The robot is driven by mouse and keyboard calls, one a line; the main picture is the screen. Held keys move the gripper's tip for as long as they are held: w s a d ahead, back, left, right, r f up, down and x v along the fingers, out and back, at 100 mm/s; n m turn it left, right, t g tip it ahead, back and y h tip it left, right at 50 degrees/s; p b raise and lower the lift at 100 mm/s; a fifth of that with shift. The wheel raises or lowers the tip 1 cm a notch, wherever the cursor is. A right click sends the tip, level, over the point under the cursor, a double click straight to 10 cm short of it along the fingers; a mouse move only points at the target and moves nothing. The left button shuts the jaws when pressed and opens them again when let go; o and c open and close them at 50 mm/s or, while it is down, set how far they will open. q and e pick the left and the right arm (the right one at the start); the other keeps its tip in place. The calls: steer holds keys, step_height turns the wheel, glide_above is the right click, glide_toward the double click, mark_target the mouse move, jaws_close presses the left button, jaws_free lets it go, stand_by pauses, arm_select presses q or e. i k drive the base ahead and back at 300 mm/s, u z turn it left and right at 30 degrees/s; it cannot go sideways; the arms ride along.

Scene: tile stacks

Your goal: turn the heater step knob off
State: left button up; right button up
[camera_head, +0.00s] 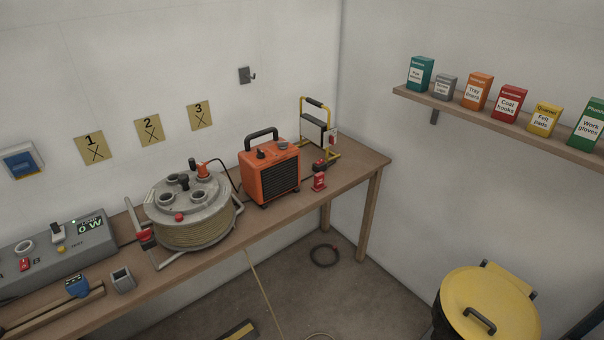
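The orange heater (251,180) stands upright on the wooden bench against the back wall. It has a black front grille (282,182) and a black carrying handle (262,134). On its top are a dark knob (261,154) and a grey-green round dial (283,143). The marks around them are too small to read, so I cannot tell which one is the step knob or its setting. Neither of my grippers is in view.
A cable reel (195,233) stands left of the heater, with a cable between them. A red object (319,181) and a yellow-framed stand (331,150) are to its right. A meter box (52,250) reads 0 W. A yellow-lidded bin (490,305) stands on the floor.

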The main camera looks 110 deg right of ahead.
mark_target(260, 155)
steer(key=z, duration=3.6)
